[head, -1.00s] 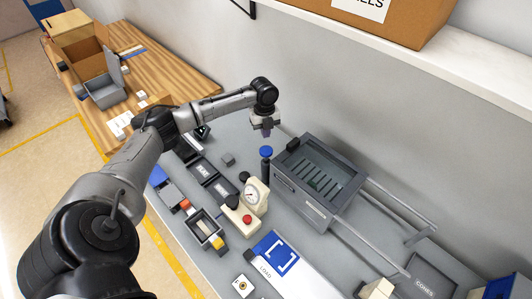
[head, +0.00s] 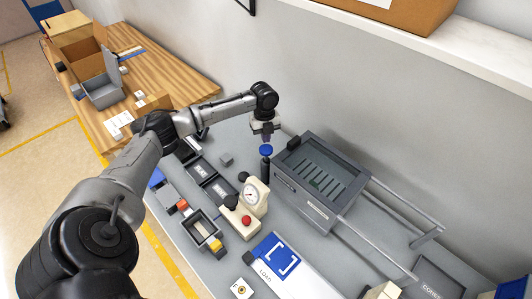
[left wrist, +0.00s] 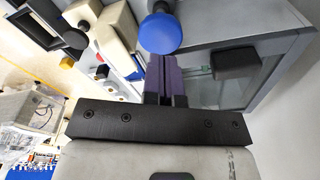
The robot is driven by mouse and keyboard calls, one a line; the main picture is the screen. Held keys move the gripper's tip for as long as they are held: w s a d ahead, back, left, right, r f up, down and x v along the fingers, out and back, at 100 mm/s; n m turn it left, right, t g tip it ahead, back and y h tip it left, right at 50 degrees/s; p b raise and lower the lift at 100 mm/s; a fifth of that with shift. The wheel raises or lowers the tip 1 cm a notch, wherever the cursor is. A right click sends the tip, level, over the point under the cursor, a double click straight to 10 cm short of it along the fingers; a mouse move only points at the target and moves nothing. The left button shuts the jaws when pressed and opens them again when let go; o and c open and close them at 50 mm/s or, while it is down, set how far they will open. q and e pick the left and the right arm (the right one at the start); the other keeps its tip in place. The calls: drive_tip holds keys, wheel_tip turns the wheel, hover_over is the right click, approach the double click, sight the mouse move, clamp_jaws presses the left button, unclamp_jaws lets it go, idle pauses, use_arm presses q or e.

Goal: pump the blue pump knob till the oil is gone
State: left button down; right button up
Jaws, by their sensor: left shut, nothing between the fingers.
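The blue pump knob (head: 266,150) sits on top of a dark upright post beside the grey slotted box (head: 318,180). It also shows in the left wrist view (left wrist: 160,33), just beyond my fingertips. My left gripper (head: 267,137) is above the knob, pointing down, with its purple fingers (left wrist: 165,72) shut and empty. It looks very close to the knob; I cannot tell whether it touches. The inside of the box shows dark green slots through its top; I cannot make out any oil level. My right gripper is not in view.
A cream gauge stand (head: 253,198) with a red button stands just in front of the knob. Dark trays (head: 205,230) lie to the left. A white and blue load plate (head: 279,257) lies at the front. Metal rails (head: 400,205) run right from the box. The wall rises behind.

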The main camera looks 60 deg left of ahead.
sight(265, 147)
use_arm(q)
wheel_tip(265, 147, down, 3)
drive_tip(key=shift+d+f+b, duration=0.1)
drive_tip(key=shift+d+b, duration=0.05)
drive_tip(key=shift+b, duration=1.05)
drive_tip(key=shift+f, duration=0.1)
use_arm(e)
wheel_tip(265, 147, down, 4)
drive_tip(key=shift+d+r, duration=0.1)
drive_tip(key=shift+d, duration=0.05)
use_arm(q)
drive_tip(key=shift+f, duration=0.1)
drive_tip(key=shift+f+b, duration=0.55)
drive_tip(key=shift+f, duration=1.15)
drive_tip(key=shift+a+r, duration=0.25)
drive_tip(key=shift+a, duration=0.05)
drive_tip(key=shift+w+a+r+p, duration=0.15)
drive_tip(key=shift+a+r, duration=0.05)
drive_tip(key=shift+a, duration=0.4)
drive_tip(key=shift+w+a+r+p, duration=0.15)
drive_tip(key=shift+a, duration=0.4)
